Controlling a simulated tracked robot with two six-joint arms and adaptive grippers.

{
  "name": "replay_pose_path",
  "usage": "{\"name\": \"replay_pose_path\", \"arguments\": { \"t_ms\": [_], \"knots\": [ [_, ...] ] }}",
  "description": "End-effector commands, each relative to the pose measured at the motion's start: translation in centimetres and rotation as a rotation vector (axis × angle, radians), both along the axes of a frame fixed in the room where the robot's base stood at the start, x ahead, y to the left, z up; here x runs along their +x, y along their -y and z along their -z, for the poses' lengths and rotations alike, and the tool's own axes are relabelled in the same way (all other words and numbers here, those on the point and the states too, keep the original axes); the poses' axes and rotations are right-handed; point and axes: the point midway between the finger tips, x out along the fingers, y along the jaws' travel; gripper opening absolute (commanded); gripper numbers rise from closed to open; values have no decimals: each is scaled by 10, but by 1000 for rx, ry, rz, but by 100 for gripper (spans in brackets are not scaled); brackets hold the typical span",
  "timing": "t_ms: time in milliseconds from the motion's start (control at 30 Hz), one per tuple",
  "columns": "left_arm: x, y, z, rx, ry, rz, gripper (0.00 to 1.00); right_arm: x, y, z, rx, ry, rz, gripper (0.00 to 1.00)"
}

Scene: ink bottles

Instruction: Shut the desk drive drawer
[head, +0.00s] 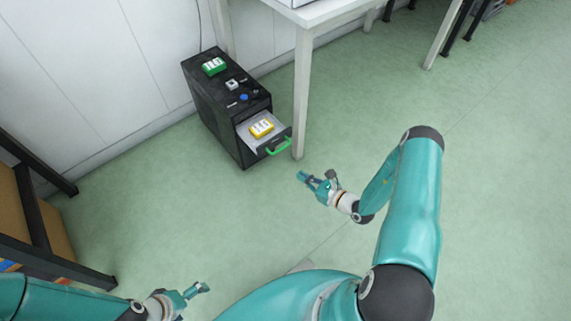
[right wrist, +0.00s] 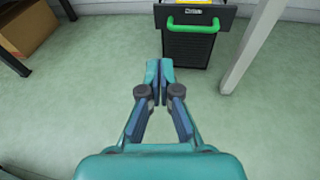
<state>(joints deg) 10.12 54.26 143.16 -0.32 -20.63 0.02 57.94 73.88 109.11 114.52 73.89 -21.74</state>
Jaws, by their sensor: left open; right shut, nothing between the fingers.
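The desk drive (head: 222,115) is a black cabinet standing on the floor by the wall. Its drawer (head: 284,134) is pulled out at the upper front, with a green handle (head: 279,146) and a yellow labelled block (head: 261,128) inside. The handle (right wrist: 193,25) also shows in the right wrist view, ahead of the fingers. My right gripper (head: 304,177) is shut and empty, in front of the handle and apart from it. It also shows in the right wrist view (right wrist: 159,64). My left gripper (head: 203,288) is open and empty at the bottom left, far from the cabinet.
A green labelled block (head: 214,66), a small white item (head: 232,84) and a blue item (head: 244,97) sit on the cabinet top. A white table leg (head: 302,95) stands close right of the drawer. A dark-framed shelf (head: 40,220) is at left. The green floor between is clear.

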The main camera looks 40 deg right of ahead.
Motion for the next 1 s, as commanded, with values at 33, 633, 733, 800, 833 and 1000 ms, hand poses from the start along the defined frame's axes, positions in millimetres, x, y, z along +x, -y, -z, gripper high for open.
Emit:
{"name": "replay_pose_path", "arguments": {
  "t_ms": [33, 633, 733, 800, 833, 1000],
  "knots": [
    [0, 0, 9, 0, 0, 0, 100, -1, 18, 11, -10, 11, 65, 0],
    [0, 0, 32, 0, 0, 0, 100, 78, 30, 31, -25, 30, 140, 0],
    [0, 0, 38, 0, 0, 0, 100, 97, 28, 35, -24, 30, 140, 0],
    [0, 0, 42, 0, 0, 0, 100, 108, 27, 38, -24, 30, 140, 0],
    [0, 0, 43, 0, 0, 0, 100, 112, 27, 39, -23, 29, 141, 0],
    [0, 0, 48, 0, 0, 0, 100, 130, 26, 41, -23, 28, 142, 0]
  ]
}}
